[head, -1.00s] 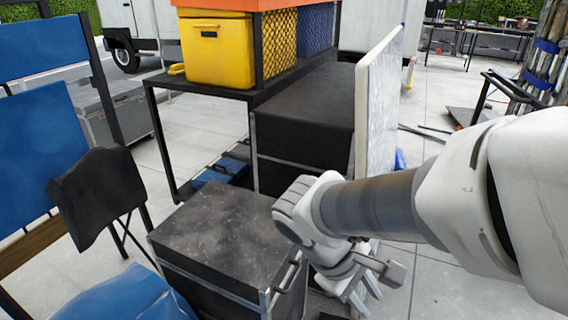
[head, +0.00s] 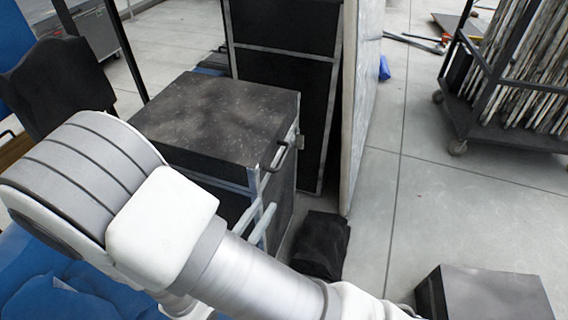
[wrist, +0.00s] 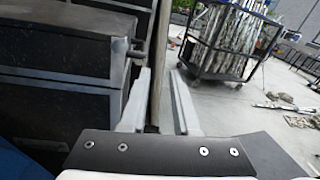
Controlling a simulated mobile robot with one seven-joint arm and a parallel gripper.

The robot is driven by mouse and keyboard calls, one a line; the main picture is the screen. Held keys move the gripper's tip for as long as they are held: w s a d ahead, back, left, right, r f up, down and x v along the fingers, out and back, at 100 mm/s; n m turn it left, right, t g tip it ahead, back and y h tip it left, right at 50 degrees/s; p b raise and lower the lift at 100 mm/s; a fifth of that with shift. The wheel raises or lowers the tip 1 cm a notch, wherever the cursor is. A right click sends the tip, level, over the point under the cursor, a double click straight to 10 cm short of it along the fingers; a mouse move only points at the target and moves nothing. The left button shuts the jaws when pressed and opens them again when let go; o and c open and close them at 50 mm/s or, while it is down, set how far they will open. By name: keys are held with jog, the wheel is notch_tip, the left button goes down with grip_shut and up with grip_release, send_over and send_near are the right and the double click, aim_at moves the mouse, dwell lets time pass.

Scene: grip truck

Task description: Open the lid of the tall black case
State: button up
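A black case (head: 215,120) with a dusty flat lid stands in the middle of the head view. Its lid looks shut, and a handle (head: 280,157) shows on its right-hand side. In the wrist view the case (wrist: 55,115) fills the left side, with its handle (wrist: 137,48) beyond the left finger. My gripper (wrist: 159,72) is open, with nothing between its fingers. In the head view the fingers of my gripper (head: 256,220) show beside the case, below the handle. I cannot tell whether they touch it. My arm hides the case's lower front.
A larger black case (head: 280,95) stands behind, beside an upright pale panel (head: 362,100). A dark bundle (head: 320,246) lies on the floor, and a dark box (head: 485,295) is at lower right. A loaded cart (head: 520,100) stands at upper right. Floor between them is clear.

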notch_tip(320, 180, down, 2)
jog(key=a+n+t+y, duration=0.1)
jog(key=a+n, duration=0.1)
jog(key=b, duration=0.4)
send_near(280, 162)
jog(key=shift+y, duration=0.3)
jog(key=x, duration=1)
jog(key=shift+d+f, duration=0.25)
jog(key=shift+f, duration=0.05)
jog(key=shift+c, duration=0.3)
grip_shut()
